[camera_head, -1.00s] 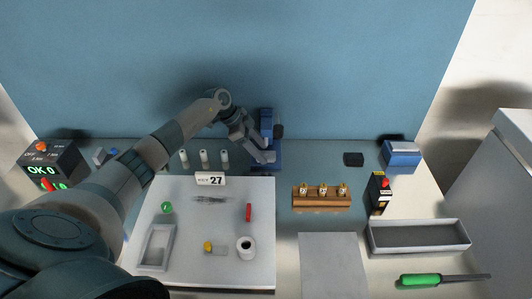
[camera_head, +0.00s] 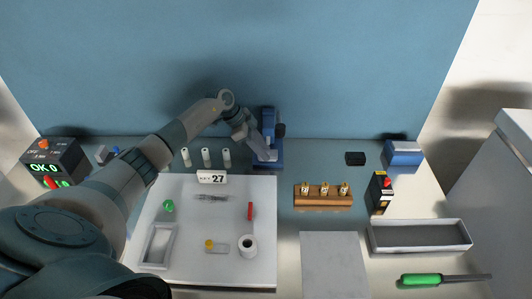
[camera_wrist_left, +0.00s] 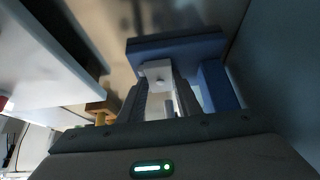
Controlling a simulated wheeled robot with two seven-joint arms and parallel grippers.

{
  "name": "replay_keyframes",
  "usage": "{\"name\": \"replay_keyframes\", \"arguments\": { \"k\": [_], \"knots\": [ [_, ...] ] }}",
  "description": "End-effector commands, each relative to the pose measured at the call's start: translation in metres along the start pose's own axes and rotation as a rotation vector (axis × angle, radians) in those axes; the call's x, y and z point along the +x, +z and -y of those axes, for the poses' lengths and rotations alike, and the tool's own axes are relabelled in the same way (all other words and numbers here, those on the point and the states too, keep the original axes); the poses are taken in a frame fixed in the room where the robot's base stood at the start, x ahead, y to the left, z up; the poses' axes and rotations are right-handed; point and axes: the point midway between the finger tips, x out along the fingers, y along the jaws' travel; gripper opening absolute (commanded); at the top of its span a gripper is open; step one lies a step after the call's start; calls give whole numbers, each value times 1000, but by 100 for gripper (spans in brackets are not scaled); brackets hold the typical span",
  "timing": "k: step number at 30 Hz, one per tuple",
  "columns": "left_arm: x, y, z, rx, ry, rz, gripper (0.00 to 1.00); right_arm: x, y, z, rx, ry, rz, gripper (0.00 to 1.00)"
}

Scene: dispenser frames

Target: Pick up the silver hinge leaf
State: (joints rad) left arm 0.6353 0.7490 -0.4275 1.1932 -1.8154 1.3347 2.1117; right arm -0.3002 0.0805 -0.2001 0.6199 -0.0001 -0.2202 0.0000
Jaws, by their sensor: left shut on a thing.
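My left gripper (camera_head: 266,152) reaches in at the front of a blue stand (camera_head: 268,120) at the back of the bench. In the left wrist view its two fingers (camera_wrist_left: 160,98) are shut on a small pale silver plate with a round spot on it, which looks like the silver hinge leaf (camera_wrist_left: 157,70). A blue block of the stand (camera_wrist_left: 180,46) lies just beyond the plate. In the head view the plate is too small to tell from the gripper. My right gripper is not in view.
A white board (camera_head: 190,265) with small parts and a "27" sign (camera_head: 212,177) lies in front. Several pale cylinders (camera_head: 206,157) stand left of the stand. A wooden rack (camera_head: 323,197) and a grey tray (camera_head: 420,247) are at the right. A blue wall (camera_head: 330,60) rises behind.

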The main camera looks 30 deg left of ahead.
Motion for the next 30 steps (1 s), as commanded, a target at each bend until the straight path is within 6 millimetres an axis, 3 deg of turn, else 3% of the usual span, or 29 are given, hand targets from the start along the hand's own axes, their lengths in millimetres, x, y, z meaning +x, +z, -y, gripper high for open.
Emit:
{"name": "replay_keyframes", "arguments": {
  "k": [11, 24, 30],
  "knots": [
    [-9, -6, 1, 2, -2, -1, 2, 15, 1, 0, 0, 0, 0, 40],
    [-52, 67, 1, -1, -4, 3, 2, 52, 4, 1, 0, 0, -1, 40],
    [-91, 37, 2, 5, -6, -2, 2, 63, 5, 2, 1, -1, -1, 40]
  ]
}}
